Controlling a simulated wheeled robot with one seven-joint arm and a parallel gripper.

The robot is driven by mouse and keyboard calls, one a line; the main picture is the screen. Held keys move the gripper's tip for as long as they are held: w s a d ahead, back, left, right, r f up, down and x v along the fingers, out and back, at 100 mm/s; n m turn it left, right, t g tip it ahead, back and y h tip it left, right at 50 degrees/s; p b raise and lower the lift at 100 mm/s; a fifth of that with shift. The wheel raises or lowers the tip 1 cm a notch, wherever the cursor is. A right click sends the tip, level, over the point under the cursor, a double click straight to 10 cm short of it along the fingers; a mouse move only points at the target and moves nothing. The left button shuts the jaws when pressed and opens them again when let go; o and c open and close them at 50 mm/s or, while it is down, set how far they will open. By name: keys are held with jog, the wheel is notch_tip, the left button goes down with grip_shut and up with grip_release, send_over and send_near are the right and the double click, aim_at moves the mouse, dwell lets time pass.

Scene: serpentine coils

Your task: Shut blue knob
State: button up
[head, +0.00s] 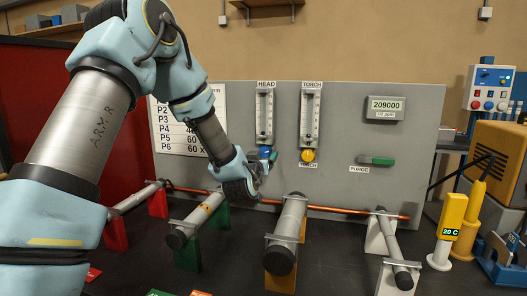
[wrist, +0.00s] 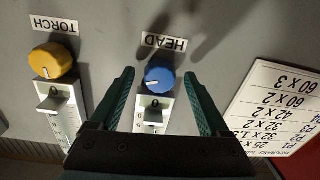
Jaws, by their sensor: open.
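In the wrist view, which is upside down, my gripper (wrist: 158,73) is open, with one green finger to each side of the knob and a gap on both sides. I cannot tell whether the fingertips reach the knob's depth. In the head view the knob (head: 265,151) shows just above my gripper (head: 264,165), partly hidden by it.
The yellow TORCH knob (head: 308,155) is close to the right on the same panel. A green PURGE lever (head: 376,160) is farther right. A copper tube (head: 345,212) and several clamped pipes lie below my arm. A programme sheet (head: 175,130) hangs left.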

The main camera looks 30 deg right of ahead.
jog(key=shift+w+d, duration=0.3)
jog(key=shift+w, duration=0.05)
grip_shut()
dwell(0.5)
